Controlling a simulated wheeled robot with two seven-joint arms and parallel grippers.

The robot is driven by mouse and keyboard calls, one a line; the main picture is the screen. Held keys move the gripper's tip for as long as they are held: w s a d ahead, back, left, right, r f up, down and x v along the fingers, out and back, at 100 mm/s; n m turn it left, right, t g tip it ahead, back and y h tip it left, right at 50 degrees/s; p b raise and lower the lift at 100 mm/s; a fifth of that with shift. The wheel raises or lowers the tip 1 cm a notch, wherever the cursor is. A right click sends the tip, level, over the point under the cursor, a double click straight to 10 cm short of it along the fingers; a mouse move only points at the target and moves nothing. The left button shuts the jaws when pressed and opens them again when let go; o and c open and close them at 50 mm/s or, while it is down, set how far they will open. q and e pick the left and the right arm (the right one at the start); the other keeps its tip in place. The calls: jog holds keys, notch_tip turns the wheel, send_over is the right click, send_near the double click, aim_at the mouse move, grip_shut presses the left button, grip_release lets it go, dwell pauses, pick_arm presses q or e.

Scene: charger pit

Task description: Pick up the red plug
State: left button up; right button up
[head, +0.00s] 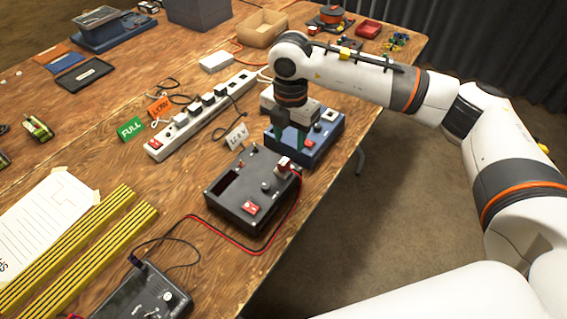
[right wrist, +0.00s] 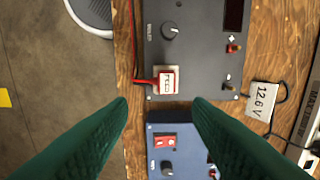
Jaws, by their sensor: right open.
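The red plug (head: 283,163), a small red-and-white block with a red wire, sits on the far right corner of a black box (head: 225,195). In the right wrist view the red plug (right wrist: 166,80) shows its labelled top near the box's lower edge. My right gripper (head: 290,143), with dark green fingers, is over the near part of a blue box, just beyond the plug. In the right wrist view the open fingers (right wrist: 161,103) are spread to either side of and slightly below the plug, with nothing between them. My left gripper is not seen.
The blue box (head: 325,135) stands close behind the black box, and its red switch (right wrist: 165,141) shows. A card marked 12.6 V (right wrist: 262,97) stands beside the boxes. A white power strip (head: 200,115) lies to the left. The table's right edge is close.

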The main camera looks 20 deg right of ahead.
aim_at(284, 161)
jog(key=shift+f, duration=0.95)
jog(key=shift+a+f+p, duration=0.2)
jog(key=shift+f, duration=0.7)
jog(key=shift+a+f+p, duration=0.2)
jog(key=shift+f, duration=0.7)
jog(key=shift+a+f+p, duration=0.2)
jog(key=shift+f, duration=0.7)
jog(key=shift+c, duration=0.5)
grip_shut()
